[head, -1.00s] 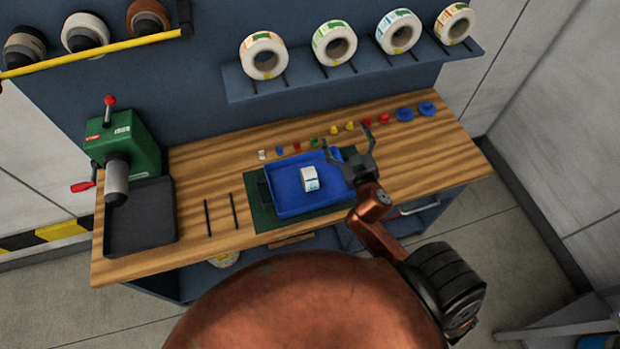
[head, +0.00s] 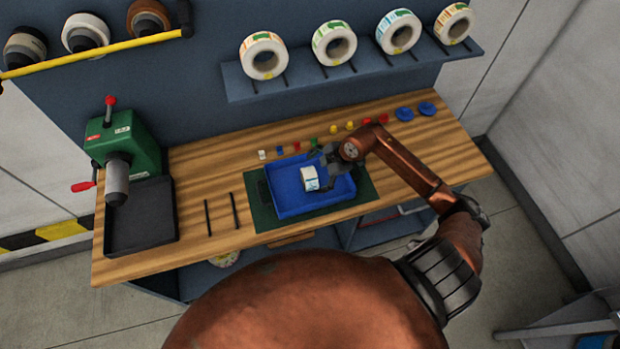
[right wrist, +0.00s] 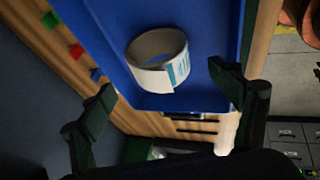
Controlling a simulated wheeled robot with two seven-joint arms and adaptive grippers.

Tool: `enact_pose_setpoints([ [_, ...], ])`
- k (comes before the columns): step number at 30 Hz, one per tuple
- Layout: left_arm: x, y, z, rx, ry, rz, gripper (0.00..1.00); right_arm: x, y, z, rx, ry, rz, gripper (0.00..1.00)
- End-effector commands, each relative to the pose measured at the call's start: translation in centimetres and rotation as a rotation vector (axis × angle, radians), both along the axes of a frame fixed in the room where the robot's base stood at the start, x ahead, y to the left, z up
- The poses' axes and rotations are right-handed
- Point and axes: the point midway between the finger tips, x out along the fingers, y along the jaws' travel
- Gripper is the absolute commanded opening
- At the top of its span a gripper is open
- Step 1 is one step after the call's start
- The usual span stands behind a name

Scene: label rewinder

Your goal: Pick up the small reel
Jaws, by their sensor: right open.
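The small reel (head: 310,178) is a white ring with a blue-green printed label, lying in the blue tray (head: 282,206) on the bench. It also shows in the right wrist view (right wrist: 154,78), inside the blue tray (right wrist: 108,38). My right gripper (head: 321,168) is over the right part of the tray, just right of the reel. In the right wrist view the right gripper (right wrist: 160,82) is open, its two dark fingers apart with the reel ahead, between and beyond the tips. No contact with the reel is visible. My left gripper is not in view.
The tray sits on a green mat (head: 262,216). Coloured small parts (head: 296,146) line the bench behind it. A green machine (head: 128,140) and a dark tray (head: 140,215) stand at the left. Label rolls (head: 263,56) sit on the shelf above.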

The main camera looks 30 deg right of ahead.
Motion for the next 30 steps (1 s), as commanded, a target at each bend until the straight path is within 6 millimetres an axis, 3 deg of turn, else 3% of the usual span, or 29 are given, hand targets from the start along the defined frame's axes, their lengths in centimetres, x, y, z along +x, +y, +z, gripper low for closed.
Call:
enact_pose_setpoints([
  [18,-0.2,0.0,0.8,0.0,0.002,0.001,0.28,2.7,2.3,-6.3,0.0,0.003,-0.001,0.83],
  [26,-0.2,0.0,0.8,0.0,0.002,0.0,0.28,2.8,2.4,-6.6,-0.001,0.004,0.0,0.83],
  [30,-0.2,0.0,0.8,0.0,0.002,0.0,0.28,2.8,2.4,-6.5,-0.001,0.004,0.0,0.75],
])
